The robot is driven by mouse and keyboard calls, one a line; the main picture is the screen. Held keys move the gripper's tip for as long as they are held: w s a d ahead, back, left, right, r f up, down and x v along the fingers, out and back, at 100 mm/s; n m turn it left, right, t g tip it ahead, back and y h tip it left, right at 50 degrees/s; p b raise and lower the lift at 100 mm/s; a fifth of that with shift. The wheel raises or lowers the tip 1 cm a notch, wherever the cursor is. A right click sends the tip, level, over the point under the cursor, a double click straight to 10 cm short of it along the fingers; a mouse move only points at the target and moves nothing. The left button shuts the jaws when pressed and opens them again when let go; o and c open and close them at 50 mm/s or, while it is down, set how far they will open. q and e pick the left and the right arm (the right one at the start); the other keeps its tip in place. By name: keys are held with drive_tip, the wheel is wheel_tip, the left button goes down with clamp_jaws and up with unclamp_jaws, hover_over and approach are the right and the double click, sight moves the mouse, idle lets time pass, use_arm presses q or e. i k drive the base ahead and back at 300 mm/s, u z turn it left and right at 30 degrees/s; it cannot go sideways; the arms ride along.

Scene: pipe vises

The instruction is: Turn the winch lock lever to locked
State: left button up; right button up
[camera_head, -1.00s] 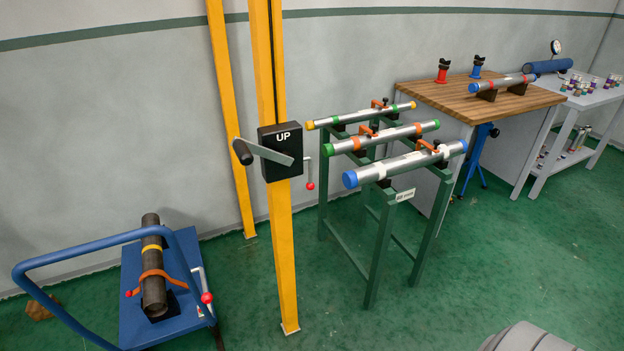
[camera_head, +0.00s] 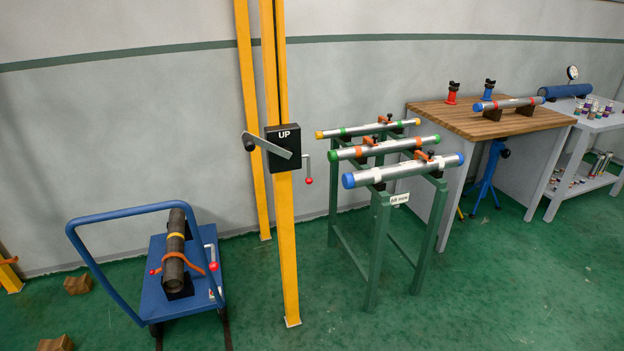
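The winch is a black box (camera_head: 284,149) marked "UP" on a yellow post (camera_head: 286,235). A grey crank with a black grip (camera_head: 249,142) reaches out to its left. A thin lever with a red ball end (camera_head: 308,180) hangs down at the box's right side; I take it to be the lock lever. I cannot read any locked or unlocked marking by it. Neither of my grippers shows in the head view.
A blue cart (camera_head: 183,276) holding a dark strapped pipe stands left of the post. A green rack (camera_head: 378,245) with three capped pipes stands close on the right. A wooden-topped bench (camera_head: 455,113) is farther right. Green floor is clear in front.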

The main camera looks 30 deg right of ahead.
sight(309, 181)
drive_tip(key=u, duration=0.25)
drive_tip(key=i, duration=0.9)
drive_tip(key=z, duration=0.15)
